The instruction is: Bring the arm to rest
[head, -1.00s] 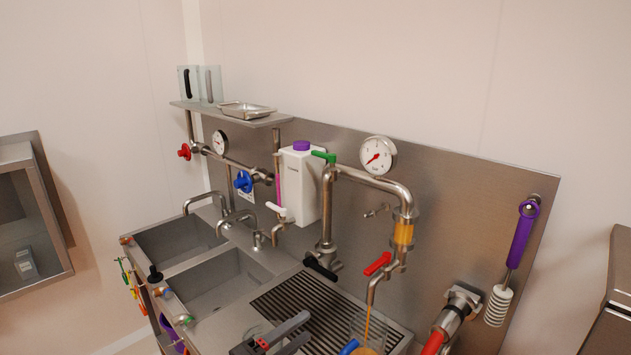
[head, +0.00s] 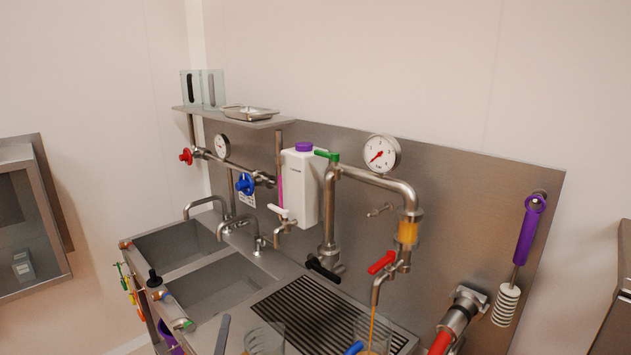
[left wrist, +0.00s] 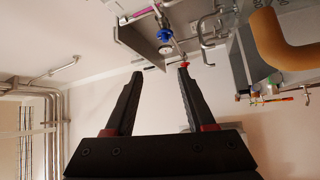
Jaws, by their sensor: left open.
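My left gripper (left wrist: 160,73) is open and empty in the left wrist view, its two black fingers well apart. The rest of the left arm is below the picture. My right gripper is in neither view now.
Orange liquid (head: 372,322) runs from the spout below the red-handled valve (head: 381,262) into a clear vessel (head: 362,325) on the drain grate (head: 310,310). Two sink basins (head: 215,290) lie left. Pipes, taps and a white canister (head: 301,185) line the back panel.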

